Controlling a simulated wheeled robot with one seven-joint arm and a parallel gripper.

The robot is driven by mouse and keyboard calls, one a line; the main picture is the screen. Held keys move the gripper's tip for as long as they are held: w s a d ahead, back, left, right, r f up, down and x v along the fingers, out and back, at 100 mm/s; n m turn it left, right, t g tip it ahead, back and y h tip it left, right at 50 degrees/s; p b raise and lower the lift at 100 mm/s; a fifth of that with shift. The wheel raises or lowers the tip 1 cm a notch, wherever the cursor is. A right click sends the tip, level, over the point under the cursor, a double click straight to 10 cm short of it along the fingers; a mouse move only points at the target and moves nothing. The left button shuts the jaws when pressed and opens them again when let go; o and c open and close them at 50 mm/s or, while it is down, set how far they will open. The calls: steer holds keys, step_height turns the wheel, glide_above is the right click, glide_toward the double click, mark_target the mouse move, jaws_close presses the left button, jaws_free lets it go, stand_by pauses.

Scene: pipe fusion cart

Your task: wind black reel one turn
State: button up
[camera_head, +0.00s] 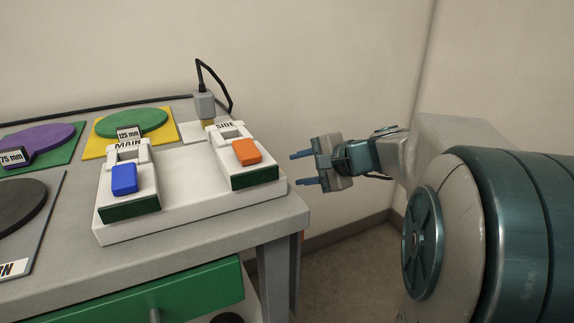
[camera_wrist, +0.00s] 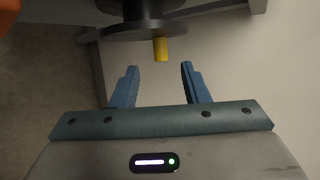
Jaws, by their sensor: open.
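The black reel (camera_wrist: 135,27) shows at the top of the wrist view as dark round flanges on a hub, partly cut off by the frame. A short yellow handle (camera_wrist: 161,49) sticks out from its near flange. My gripper (camera_wrist: 159,68) is open and empty, its blue fingers pointing at the reel. The yellow handle lies just beyond the fingertips, between their lines and nearer the right one; I see no contact. In the head view my gripper (camera_head: 295,169) is off the right end of the bench. I cannot make out the reel there.
The grey bench (camera_head: 70,285) holds a white base with a blue switch (camera_head: 124,179) and an orange switch (camera_head: 246,152). A grey plug (camera_head: 204,105) with a black cable stands behind. A green drawer front (camera_head: 190,295) is below. Bare wall and floor lie to the right.

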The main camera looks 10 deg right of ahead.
steer(key=p+v, duration=0.1)
steer(key=v, duration=0.5)
steer(key=shift+s, duration=0.15)
steer(key=shift+d+r+p, duration=0.1)
steer(key=shift+r+p, duration=0.05)
steer(key=shift+p, duration=0.2)
